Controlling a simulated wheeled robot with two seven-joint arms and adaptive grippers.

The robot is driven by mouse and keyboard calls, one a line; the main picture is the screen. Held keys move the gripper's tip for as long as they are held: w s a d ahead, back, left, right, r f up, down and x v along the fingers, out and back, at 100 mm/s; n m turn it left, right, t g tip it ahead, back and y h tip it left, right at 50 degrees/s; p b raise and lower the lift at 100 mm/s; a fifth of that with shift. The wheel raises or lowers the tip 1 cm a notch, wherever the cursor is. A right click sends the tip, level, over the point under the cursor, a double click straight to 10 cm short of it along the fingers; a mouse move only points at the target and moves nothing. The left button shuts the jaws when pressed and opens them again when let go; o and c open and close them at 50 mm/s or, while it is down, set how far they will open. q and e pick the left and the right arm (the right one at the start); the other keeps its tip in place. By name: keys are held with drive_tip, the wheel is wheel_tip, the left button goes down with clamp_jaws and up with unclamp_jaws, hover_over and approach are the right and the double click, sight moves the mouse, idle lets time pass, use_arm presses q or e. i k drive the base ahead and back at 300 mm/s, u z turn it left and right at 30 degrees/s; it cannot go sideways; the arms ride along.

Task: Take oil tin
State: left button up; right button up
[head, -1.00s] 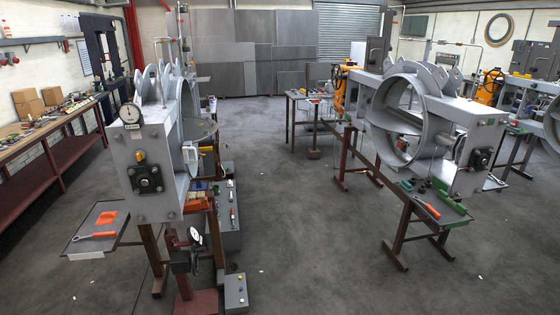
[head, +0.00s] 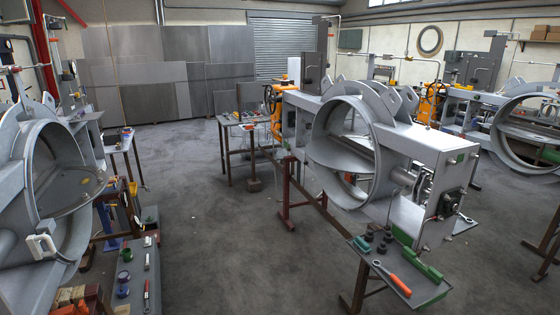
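I cannot make out an oil tin for certain in the head view. A tray (head: 428,294) at the lower right holds green blocks (head: 420,258), small dark round pieces and a red-handled tool (head: 392,277). Neither of my grippers shows.
A large grey damper ring (head: 318,150) on a stand fills the right middle. Another damper ring (head: 32,165) stands at the left edge. A small table (head: 233,121) with tools stands farther back. Open grey floor (head: 235,235) lies between the damper rings.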

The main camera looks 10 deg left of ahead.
sight(127, 255)
drive_tip(key=u, duration=0.1)
drive_tip(key=i, duration=2.3)
drive_tip(key=u, duration=0.8)
drive_tip(key=i, duration=1.45)
drive_tip(key=u, duration=1.05)
